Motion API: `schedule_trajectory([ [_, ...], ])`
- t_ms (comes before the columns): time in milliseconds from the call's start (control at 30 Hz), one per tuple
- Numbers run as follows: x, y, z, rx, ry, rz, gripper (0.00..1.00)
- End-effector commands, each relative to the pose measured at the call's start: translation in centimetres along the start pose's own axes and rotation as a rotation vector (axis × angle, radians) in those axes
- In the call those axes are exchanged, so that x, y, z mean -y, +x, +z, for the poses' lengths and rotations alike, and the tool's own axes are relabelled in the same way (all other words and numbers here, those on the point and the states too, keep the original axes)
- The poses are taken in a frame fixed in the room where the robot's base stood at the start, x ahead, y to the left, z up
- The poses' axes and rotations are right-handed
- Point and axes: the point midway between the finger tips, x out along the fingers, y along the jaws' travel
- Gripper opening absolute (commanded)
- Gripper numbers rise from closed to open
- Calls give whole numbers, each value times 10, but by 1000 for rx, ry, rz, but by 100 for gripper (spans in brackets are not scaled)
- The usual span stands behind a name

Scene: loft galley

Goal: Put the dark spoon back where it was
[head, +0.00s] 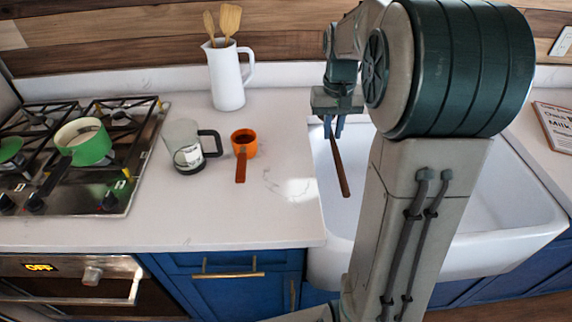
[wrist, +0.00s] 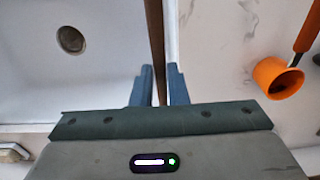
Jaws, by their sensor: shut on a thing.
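My gripper (head: 333,130) is shut on the dark spoon (head: 341,170), a long dark brown wooden piece. The spoon hangs down at a slant from the jaws, over the left side of the white sink. In the wrist view, my gripper (wrist: 159,82) has the spoon (wrist: 155,40) between its blue fingers, beside the sink's rim. The spoon's far end is cut off by that frame, and I cannot make out its bowl.
A white jug (head: 228,82) with two lighter wooden utensils stands at the back of the counter. A glass press (head: 184,148) and an orange cup (head: 245,140) stand left of the sink (head: 480,215). A stove with a green pan (head: 90,148) is at far left. The front counter is clear.

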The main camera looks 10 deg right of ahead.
Motion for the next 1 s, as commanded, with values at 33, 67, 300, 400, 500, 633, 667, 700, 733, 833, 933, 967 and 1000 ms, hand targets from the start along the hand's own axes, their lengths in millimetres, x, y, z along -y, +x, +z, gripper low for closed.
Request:
schedule_trajectory([
  [33,5,3,-1,2,-4,0,0],
  [67,9,5,-2,3,-5,0,0],
  [300,59,35,-15,6,-7,-1,0],
  [400,80,48,-21,6,-5,-1,0],
  [500,96,59,-26,4,-4,0,0],
  [633,108,67,-30,2,-2,0,0],
  [667,109,68,-31,2,-1,0,0],
  [700,110,70,-31,2,0,0,0],
  [733,111,73,-31,4,0,0,0],
  [833,111,87,-30,6,1,0,0],
  [933,111,99,-30,5,0,0,0],
  [967,111,102,-30,5,0,0,0],
  [1000,111,104,-30,4,0,0,0],
])
